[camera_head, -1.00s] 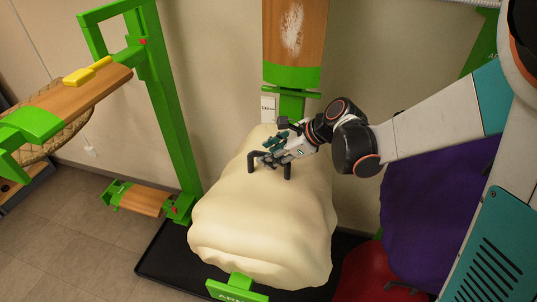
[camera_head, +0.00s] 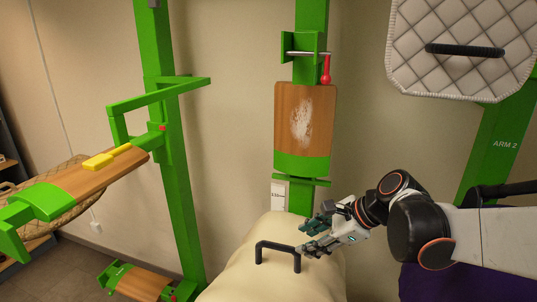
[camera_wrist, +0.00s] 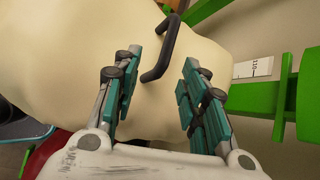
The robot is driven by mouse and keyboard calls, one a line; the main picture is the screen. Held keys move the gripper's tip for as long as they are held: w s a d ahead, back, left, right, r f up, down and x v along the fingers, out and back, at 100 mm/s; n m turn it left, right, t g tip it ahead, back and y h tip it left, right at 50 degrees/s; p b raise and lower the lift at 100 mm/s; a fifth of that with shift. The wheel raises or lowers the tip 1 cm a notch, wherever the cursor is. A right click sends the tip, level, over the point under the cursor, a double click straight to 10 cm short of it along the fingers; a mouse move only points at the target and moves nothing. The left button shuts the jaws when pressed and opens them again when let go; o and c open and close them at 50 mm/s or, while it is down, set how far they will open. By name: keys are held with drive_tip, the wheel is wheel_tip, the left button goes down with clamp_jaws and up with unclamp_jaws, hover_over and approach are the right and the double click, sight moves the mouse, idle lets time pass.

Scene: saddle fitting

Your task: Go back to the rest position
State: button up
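My gripper (camera_head: 305,240) is just to the right of the black handle (camera_head: 279,252) on top of the cream padded form (camera_head: 236,279). In the wrist view my gripper (camera_wrist: 163,60) has its two teal-padded fingers spread wide, with nothing clamped between them. The handle (camera_wrist: 168,46) shows beyond and between the fingertips there, standing on the cream surface (camera_wrist: 60,55). The handle looks free of the fingers. My arm reaches in from the right.
A green post with a wooden panel (camera_head: 318,110) stands behind the form. A green frame (camera_head: 165,150) with a wooden arm (camera_head: 95,175) and yellow piece (camera_head: 105,158) is at left. A quilted pad with a handle (camera_head: 440,75) hangs upper right. Purple fabric (camera_head: 425,285) lies below my arm.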

drive_tip(key=s+d+f+n+t+h+b, duration=0.1)
drive_tip(key=s+d+f+n+h+b, duration=0.2)
drive_tip(key=s+n, duration=0.5)
drive_tip(key=s+d+f+n+t+h+b, duration=0.1)
drive_tip(key=s+d+f+n+h+b, duration=0.3)
drive_tip(key=s+f+n+b, duration=0.4)
drive_tip(key=shift+s+d+f+n+t, duration=0.2)
drive_tip(key=shift+s+d+n+t, duration=0.15)
drive_tip(key=shift+n, duration=1.35)
drive_tip(key=shift+f, duration=0.1)
